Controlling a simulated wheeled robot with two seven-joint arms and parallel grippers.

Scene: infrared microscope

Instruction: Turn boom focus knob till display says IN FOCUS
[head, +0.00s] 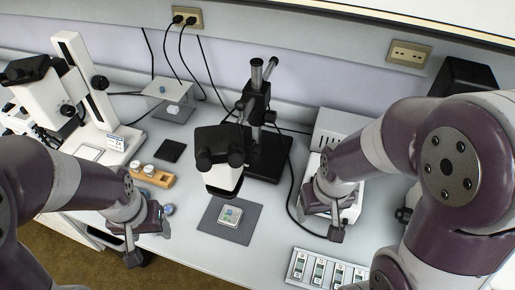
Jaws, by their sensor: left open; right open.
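The boom microscope (221,145) stands at the middle of the bench, with a black head on a dark post stand (257,104). Dark knob shapes show near the post, but I cannot tell which is the focus knob. No readable IN FOCUS text shows in the head view. Below the head, a small square sample (231,215) lies on a grey mat (243,229). My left gripper (133,256) is open near the bench's front edge, apart from the microscope. My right gripper (336,234) is open, right of the mat and apart from the microscope; its arm partly hides a white box.
A white microscope (99,100) stands at the left. An orange block (152,177) with white pieces lies near my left arm. A white box (333,124) stands behind my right arm. A tray of slides (327,270) lies at the front right. Cables hang behind.

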